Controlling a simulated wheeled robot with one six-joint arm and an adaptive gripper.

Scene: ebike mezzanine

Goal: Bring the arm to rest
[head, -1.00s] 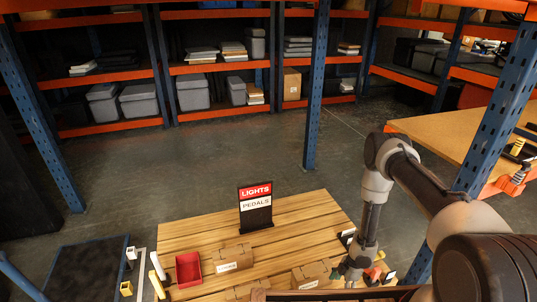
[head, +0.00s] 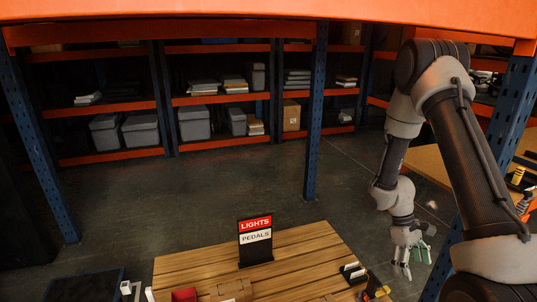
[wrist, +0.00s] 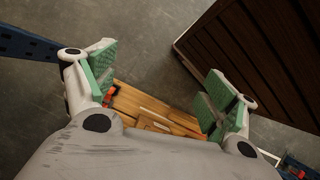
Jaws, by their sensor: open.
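My gripper (head: 412,262) hangs at the lower right in the head view, to the right of the wooden table, with its fingers pointing down. In the wrist view my gripper (wrist: 160,88) shows its two green-padded fingers wide apart, with nothing between them. My arm is raised and bent, with its elbow high at the upper right of the head view. The wooden table (head: 305,250) also shows between and below the fingers in the wrist view (wrist: 133,102), some way beyond them.
A "LIGHTS / PEDALS" sign (head: 255,240) stands on the table. A red bin (head: 184,295), a cardboard box (head: 232,290) and small items (head: 353,272) are at its near side. An orange beam (head: 200,8) crosses the top. A blue post (head: 506,110) stands behind my arm. Open floor lies behind the table.

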